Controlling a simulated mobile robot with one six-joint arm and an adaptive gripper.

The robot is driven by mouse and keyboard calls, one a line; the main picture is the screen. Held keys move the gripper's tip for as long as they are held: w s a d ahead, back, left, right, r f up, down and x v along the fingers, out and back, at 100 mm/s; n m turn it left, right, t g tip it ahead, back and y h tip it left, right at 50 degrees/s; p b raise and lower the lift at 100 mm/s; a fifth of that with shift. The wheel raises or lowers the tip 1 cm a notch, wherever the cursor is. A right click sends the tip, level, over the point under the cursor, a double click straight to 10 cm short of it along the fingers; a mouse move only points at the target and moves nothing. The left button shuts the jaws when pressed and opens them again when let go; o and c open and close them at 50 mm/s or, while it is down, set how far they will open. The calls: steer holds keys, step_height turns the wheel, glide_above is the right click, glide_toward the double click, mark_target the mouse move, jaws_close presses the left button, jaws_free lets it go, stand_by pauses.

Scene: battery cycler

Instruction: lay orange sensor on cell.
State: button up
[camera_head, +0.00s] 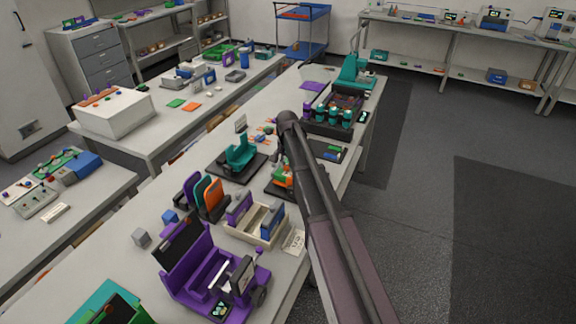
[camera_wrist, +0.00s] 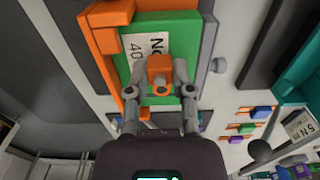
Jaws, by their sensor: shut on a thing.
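My gripper (camera_wrist: 160,76) is shut on a small orange block, the orange sensor (camera_wrist: 159,66), in the wrist view. The sensor is in front of the green face of a cell (camera_wrist: 172,27) with a white label, partly covering that label. I cannot tell whether the sensor touches the cell. An orange holder (camera_wrist: 105,45) runs along the left side and top of the cell, and a grey clamp piece stands at its right. In the head view the cell (camera_head: 284,182) shows partly beside my arm; my gripper and the sensor are hidden there.
A teal fixture (camera_head: 240,155) on a dark base stands left of my arm. A purple fixture (camera_head: 213,278), a beige tray (camera_head: 256,230) and upright coloured plates (camera_head: 207,192) are nearer. A dark rack (camera_head: 333,120) stands farther back. The bench's right edge lies under my arm.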

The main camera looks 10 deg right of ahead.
steer(key=shift+f+b, duration=0.3)
steer(key=shift+f, duration=0.05)
stand_by(0.3)
steer(key=o, duration=0.9)
steer(key=shift+r, duration=0.1)
